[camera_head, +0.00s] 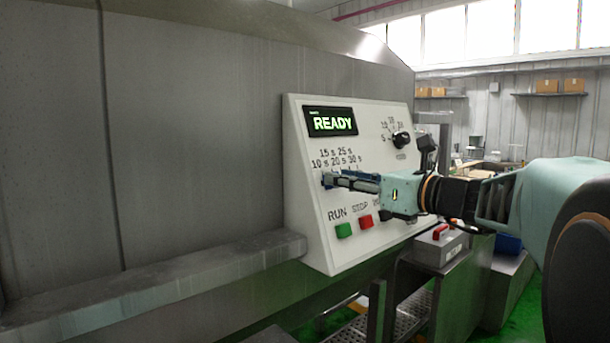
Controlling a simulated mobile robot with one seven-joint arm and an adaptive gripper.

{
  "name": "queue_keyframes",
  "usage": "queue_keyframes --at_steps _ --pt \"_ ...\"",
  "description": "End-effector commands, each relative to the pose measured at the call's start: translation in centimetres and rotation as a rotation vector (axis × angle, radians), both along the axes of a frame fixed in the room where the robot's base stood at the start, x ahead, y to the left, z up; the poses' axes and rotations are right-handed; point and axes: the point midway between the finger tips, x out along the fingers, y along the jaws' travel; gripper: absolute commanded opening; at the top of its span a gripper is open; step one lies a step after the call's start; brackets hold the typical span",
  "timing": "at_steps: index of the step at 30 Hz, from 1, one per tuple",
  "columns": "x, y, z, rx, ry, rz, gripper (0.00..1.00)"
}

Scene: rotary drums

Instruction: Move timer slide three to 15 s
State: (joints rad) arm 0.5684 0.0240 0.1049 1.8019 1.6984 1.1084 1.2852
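The white control panel (300,140) is fixed to the grey machine. The timer scale (337,158) reads 10 s, 15 s, 20 s, 25 s and 30 s. My gripper (328,180) reaches in from the right, with its fingertips at the panel just below the 10 s end of the scale. The fingers cover most of the slide area.
A green READY display (332,122) and a black rotary knob (402,140) sit above. A green RUN button (343,230) and a red STOP button (366,221) lie below the gripper. A grey ledge (150,280) runs along the machine on the left.

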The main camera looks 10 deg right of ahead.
Motion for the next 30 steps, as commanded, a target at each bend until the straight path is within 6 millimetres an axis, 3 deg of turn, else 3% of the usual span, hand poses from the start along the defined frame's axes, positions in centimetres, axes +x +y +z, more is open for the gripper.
queue_keyframes --at_steps 6,14,22,30 --pt "1.23 0.93 0.04 0.001 -0.001 0.000 0.29" --pt "1.30 0.95 0.01 0.000 0.000 -0.001 0.29" --pt "1.29 0.94 0.00 0.000 0.000 -0.001 0.00" --pt "1.28 0.93 0.00 0.000 0.000 -0.001 0.00"
